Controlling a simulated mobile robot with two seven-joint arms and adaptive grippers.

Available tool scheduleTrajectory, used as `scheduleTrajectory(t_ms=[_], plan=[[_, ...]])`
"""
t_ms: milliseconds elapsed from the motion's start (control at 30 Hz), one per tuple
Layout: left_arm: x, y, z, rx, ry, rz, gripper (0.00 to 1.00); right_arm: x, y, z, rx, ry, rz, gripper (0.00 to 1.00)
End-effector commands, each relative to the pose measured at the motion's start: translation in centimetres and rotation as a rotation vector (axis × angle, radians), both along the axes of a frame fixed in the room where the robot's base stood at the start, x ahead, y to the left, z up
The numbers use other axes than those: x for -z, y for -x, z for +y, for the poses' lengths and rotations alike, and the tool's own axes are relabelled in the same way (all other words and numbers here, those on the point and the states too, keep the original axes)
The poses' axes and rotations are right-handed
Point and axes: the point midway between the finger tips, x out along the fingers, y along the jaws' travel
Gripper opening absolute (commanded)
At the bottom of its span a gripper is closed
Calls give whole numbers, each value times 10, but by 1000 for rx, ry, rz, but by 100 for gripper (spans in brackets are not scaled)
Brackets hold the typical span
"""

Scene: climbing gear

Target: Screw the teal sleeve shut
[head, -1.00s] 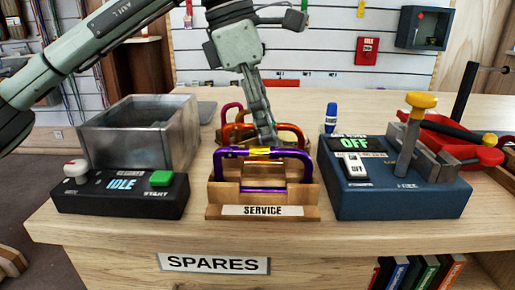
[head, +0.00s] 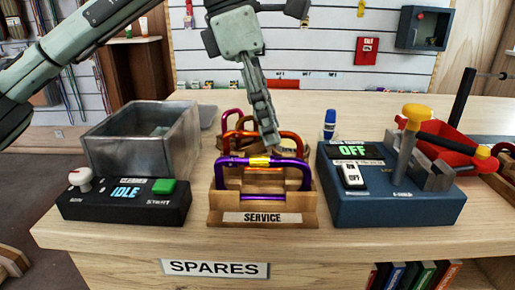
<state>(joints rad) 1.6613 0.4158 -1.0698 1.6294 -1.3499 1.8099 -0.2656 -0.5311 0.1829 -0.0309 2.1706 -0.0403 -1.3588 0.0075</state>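A wooden rack labelled SERVICE (head: 263,218) stands at the table's front middle and holds several carabiners upright. The front one is a purple carabiner (head: 306,176) with a yellow sleeve (head: 260,162) on its top bar. An orange carabiner (head: 292,137) and a red carabiner (head: 232,114) stand behind it. I cannot make out a teal sleeve; the rear carabiners are partly hidden by my gripper and the front ones. My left gripper (head: 270,139) points down just above the rack, over the orange carabiner. Its fingers overlap edge-on, so their opening is unclear. My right gripper is not in view.
A metal bin (head: 138,150) and a black IDLE box (head: 124,200) with a green button stand left of the rack. A blue machine (head: 395,207) reading OFF, with a yellow-knobbed lever (head: 408,140), stands close on the right. A blue-capped bottle (head: 330,121) is behind it.

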Motion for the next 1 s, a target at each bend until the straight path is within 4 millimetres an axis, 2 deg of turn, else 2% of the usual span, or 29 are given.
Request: scheduleTrajectory(t_ms=[1000], plan=[[1, -15, 0, -1, 0, 1, 38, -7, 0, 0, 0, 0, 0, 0]])
